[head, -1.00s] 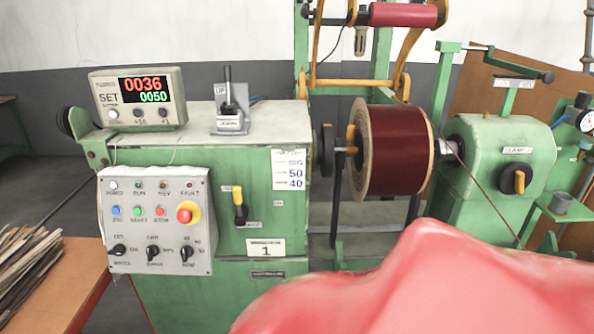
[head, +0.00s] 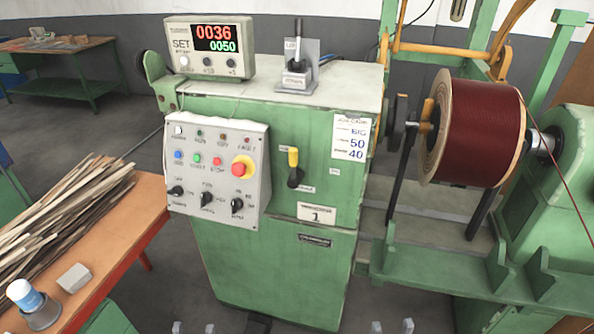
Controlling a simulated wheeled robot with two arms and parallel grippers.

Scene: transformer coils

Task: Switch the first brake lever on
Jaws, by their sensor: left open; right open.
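A lever with a black handle (head: 297,46) stands upright in a grey bracket on top of the green winding machine (head: 290,260); the small writing on its plate is hard to read. Which lever is the brake is not clear from the labels. Only the fingertips of my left gripper (head: 193,328) and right gripper (head: 392,327) show at the bottom edge, spread apart and empty, well below both levers.
A control panel (head: 216,172) with knobs and a red stop button is on the machine's front left. A counter box (head: 209,48) stands on top. A dark red coil (head: 480,133) is at right. A wooden table (head: 125,235) with strips is at left.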

